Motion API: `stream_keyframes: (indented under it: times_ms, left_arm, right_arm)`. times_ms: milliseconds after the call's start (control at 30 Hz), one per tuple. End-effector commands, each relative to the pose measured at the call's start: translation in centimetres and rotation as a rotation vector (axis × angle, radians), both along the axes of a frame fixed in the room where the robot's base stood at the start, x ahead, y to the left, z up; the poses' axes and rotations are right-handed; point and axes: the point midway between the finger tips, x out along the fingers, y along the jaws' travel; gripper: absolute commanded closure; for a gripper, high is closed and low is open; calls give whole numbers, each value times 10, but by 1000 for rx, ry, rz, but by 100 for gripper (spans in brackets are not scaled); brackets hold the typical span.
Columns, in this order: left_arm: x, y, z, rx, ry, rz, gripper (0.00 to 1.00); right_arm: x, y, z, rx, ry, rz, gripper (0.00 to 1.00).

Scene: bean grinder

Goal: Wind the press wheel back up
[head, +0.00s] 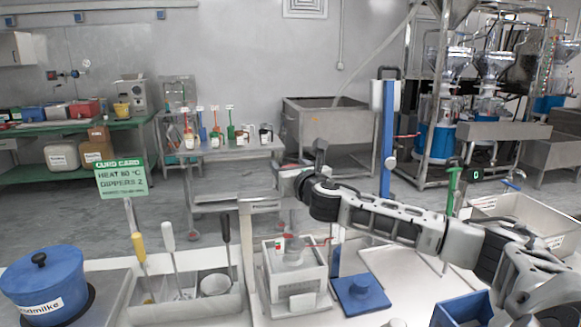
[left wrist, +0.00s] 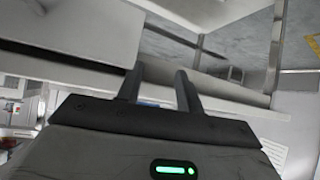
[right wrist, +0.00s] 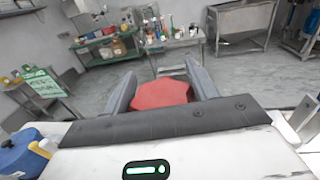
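My right gripper (head: 290,180) is above the white press box (head: 295,290) in the head view. In the right wrist view its fingers (right wrist: 160,80) stand wide apart, with a red rounded piece (right wrist: 160,94), which looks like the press wheel, between them. I cannot tell whether the fingers touch it. In the head view the wheel is mostly hidden by the gripper; only a little red shows there. My left gripper (left wrist: 160,80) shows only in its wrist view, its fingers apart and empty, near a pale counter edge.
A blue base plate (head: 360,296) and a tall blue post (head: 388,140) stand right of the press box. A green card (head: 121,178) stands behind. A pale tray (head: 520,215) is at right.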

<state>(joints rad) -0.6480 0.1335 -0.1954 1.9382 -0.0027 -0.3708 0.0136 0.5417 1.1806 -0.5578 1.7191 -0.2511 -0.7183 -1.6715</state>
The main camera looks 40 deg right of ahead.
Motion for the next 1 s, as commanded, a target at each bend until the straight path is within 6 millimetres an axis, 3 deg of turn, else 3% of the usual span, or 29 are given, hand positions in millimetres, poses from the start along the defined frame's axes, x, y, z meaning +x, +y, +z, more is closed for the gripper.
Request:
stream_keyframes:
  times_ms: [467,1000]
  left_arm:
    - [-2,-2,-2,-3,6,-3,64]
    - [2,-5,-15,-12,-5,-5,64]
  right_arm:
    - [0,0,-1,-1,3,87,65]
    - [1,7,-4,3,-1,549,65]
